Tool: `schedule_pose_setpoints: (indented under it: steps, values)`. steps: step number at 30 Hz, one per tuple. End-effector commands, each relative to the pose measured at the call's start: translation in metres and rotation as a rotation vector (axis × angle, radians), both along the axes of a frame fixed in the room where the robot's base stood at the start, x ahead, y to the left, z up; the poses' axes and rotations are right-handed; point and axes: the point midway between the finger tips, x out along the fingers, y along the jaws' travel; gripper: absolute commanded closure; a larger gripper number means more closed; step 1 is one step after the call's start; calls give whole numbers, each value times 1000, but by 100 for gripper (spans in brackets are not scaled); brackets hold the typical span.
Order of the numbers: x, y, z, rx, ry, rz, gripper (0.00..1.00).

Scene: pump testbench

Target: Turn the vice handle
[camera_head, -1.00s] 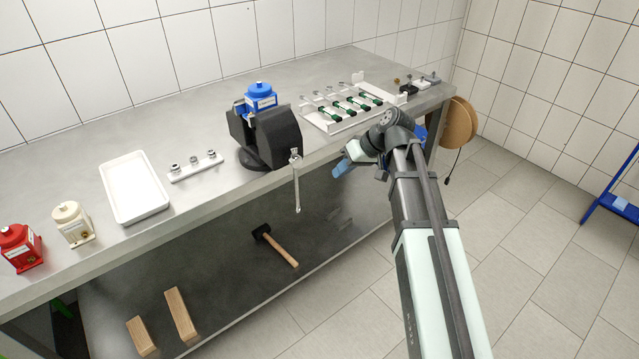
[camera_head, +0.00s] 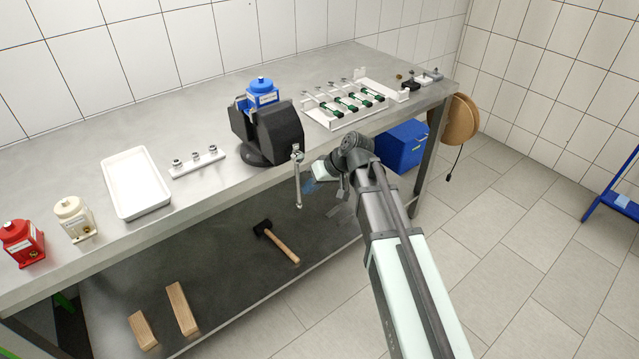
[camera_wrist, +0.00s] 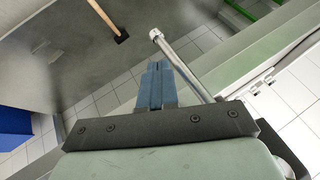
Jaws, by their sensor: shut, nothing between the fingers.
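The black vice (camera_head: 268,134) stands on the bench near its front edge, with a blue pump (camera_head: 262,93) between its jaws. The silver vice handle (camera_head: 297,178) hangs down from its front, below the bench edge. My gripper (camera_head: 309,186) is just to the right of the handle in the head view. In the wrist view, my gripper's blue fingers (camera_wrist: 156,84) are together with nothing between them. The handle (camera_wrist: 182,65) runs diagonally close to the right of the fingers, its round end (camera_wrist: 155,35) beyond the tips. I cannot tell whether finger and handle touch.
The bench edge (camera_head: 215,193) lies close by. A hammer (camera_head: 279,243) and two wooden blocks (camera_head: 182,309) lie on the lower shelf. A blue box (camera_head: 402,148) is under the bench at right. A white tray (camera_head: 136,184) and a rack of green parts (camera_head: 350,105) are on top.

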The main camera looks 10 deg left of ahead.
Motion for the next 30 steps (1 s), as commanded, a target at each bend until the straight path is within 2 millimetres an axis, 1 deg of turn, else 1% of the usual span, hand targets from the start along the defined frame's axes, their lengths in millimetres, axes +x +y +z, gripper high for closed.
schedule_pose_setpoints:
  steps: [16,30]
  values:
    - [-3,3,0,0,1,-1,100]
    - [-11,12,-3,0,2,0,100]
